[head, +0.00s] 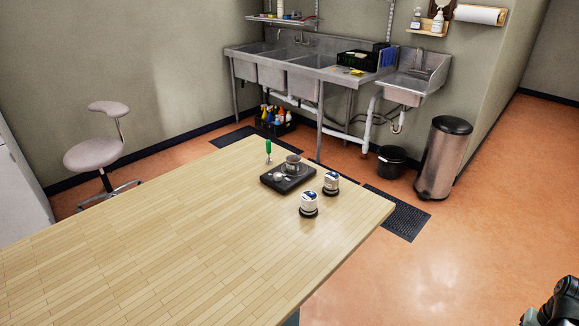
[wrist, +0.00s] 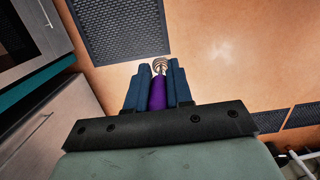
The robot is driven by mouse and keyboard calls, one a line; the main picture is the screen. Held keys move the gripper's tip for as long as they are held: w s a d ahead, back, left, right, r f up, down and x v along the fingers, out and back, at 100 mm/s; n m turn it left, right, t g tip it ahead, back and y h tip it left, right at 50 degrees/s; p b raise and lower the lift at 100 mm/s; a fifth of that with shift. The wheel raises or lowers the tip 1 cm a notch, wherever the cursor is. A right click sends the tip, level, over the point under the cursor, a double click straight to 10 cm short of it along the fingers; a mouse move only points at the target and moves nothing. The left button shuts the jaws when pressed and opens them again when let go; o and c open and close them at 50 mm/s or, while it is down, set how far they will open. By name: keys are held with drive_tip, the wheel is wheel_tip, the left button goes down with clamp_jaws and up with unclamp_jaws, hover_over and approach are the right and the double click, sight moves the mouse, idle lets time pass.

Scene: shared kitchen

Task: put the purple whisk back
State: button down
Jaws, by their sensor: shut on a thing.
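The purple whisk (wrist: 158,94) is in my gripper (wrist: 158,82) in the wrist view. Its purple handle lies between the two blue fingers, which are shut on it. Its metal wire end shows just past the fingertips. The floor is below it. In the head view only a dark part of my arm shows at the lower right corner, and neither the whisk nor the fingers can be seen there.
Steel sinks (head: 300,75), a bin (head: 443,158) and a stool (head: 95,155) stand beyond. Cabinets (wrist: 50,125) are at left in the wrist view, beside a black mat (wrist: 120,28).

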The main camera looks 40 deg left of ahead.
drive_tip(key=w+a+r+n, duration=0.55)
drive_tip(key=w+r, duration=0.45)
drive_tip(key=r, duration=0.4)
drive_tip(key=w+a+r, duration=0.2)
drive_tip(key=a, duration=0.7)
drive_tip(key=w+a+r+m, duration=0.1)
drive_tip(key=w+a+r, duration=0.15)
drive_tip(key=a, duration=0.65)
drive_tip(key=w+a+r, duration=0.1)
drive_tip(key=w+a, duration=0.2)
drive_tip(key=a, duration=0.6)
drive_tip(key=s+a+r+m, duration=0.1)
drive_tip(key=s+a+r, duration=0.15)
drive_tip(key=a, duration=1.35)
drive_tip(key=s+a+r, duration=0.1)
drive_tip(key=s+a, duration=0.3)
drive_tip(key=a, duration=1.3)
drive_tip(key=s+a+r, duration=0.1)
drive_tip(key=s+a, duration=0.5)
drive_tip(key=a, duration=0.4)
drive_tip(key=s+a+r+m, duration=0.1)
drive_tip(key=s+a, duration=0.5)
drive_tip(key=a, duration=0.3)
drive_tip(key=s+a, duration=0.6)
drive_tip(key=a, duration=0.4)
drive_tip(key=shift+s+d+f, duration=0.1)
drive_tip(key=shift+d+f, duration=0.05)
drive_tip(key=shift+f, duration=2.15)
drive_tip(key=shift+d+f, duration=0.1)
drive_tip(key=shift+f, duration=2.2)
